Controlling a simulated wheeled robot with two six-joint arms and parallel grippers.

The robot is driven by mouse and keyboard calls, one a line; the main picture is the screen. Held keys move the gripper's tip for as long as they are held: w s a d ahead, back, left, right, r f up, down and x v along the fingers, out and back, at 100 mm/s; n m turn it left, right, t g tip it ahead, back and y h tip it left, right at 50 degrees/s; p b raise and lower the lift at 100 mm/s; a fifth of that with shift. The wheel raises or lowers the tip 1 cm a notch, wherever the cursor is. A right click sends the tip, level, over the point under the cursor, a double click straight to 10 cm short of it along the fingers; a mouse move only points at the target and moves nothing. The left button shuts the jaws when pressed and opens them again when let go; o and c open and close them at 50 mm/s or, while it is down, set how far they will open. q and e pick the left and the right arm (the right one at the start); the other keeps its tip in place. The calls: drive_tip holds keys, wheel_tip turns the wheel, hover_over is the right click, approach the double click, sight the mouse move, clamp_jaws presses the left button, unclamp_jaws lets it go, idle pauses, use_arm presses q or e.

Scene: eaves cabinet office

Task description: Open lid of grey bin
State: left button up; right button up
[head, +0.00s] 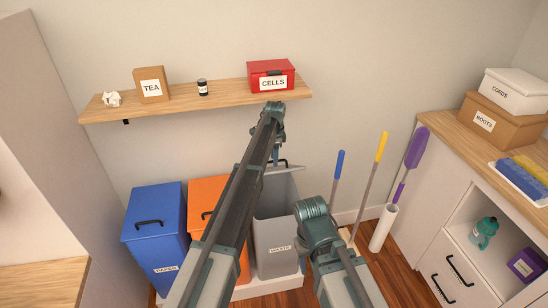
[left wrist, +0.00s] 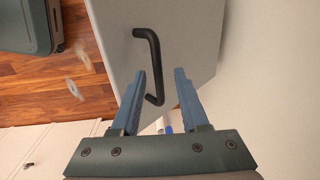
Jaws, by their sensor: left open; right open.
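The grey bin (head: 276,238), with a label reading WASTE, stands right of the orange bin, partly covered by my left arm. A dark handle shows near its top, behind my left gripper (head: 276,156). In the left wrist view my left gripper (left wrist: 160,73) is open in front of a pale grey panel (left wrist: 190,40), its fingers on either side of the lower part of the black handle (left wrist: 150,55). Touch cannot be told. The lid's angle is hard to make out behind the arm. My right arm bends down beside the bin; its gripper is hidden.
A blue bin (head: 155,235) and an orange bin (head: 205,195) stand to the left. A wooden shelf (head: 225,92) hangs above. Several long-handled tools and a white tube (head: 383,228) stand to the right, before a cabinet (head: 450,215).

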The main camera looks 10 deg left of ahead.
use_arm(q)
wheel_tip(320, 180, up, 13)
drive_tip(key=p, duration=1.2)
drive_tip(key=shift+s, duration=0.4)
use_arm(e)
wheel_tip(320, 180, up, 13)
use_arm(q)
drive_tip(key=shift+d+f, duration=0.1)
drive_tip(key=shift+f, duration=0.05)
drive_tip(key=shift+c, duration=0.2)
use_arm(e)
drive_tip(key=shift+f, duration=0.15)
